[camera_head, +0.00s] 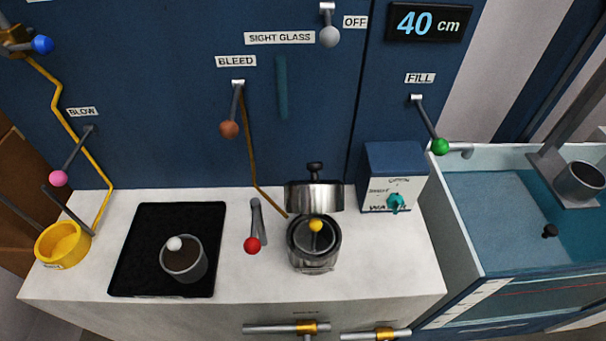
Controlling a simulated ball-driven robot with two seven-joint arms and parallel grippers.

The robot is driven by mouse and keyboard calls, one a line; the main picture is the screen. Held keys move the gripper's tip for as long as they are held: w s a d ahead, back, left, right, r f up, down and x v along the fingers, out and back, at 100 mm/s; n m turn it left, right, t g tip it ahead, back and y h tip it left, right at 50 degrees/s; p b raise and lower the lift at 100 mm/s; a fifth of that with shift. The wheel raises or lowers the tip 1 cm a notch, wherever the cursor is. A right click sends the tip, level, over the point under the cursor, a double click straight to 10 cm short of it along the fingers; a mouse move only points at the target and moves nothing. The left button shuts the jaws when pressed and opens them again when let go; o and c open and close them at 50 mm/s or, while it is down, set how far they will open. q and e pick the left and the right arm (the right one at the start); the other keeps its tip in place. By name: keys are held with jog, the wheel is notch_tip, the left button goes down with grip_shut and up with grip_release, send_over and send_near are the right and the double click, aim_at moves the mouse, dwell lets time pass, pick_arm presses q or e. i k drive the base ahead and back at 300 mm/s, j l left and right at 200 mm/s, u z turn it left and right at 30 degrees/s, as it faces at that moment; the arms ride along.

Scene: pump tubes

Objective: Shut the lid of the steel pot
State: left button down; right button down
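The steel pot (313,262) stands on the white counter, right of centre, with its round mouth uncovered. Its steel lid (305,198), with a black knob (315,167) on top, is up behind and above the mouth, apart from the front rim. I cannot tell how the lid is joined to the pot. A yellow ball (315,226) shows over the pot's mouth; its mounting is unclear. I see neither of my grippers in the head view.
A red-knobbed lever (252,245) stands left of the pot; a blue control box (394,160) stands behind right. A black tray (140,240) bears a grey cup (188,270). A yellow container (62,243) is far left. Counter around the pot's front is clear. A water tank (500,215) lies right.

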aim_at(314, 196)
jog(key=l+u, duration=0.2)
jog(key=l, duration=0.35)
jog(key=l+u, duration=0.25)
jog(key=l, duration=0.25)
jog(key=k+l+u, duration=0.2)
jog(key=l, duration=0.35)
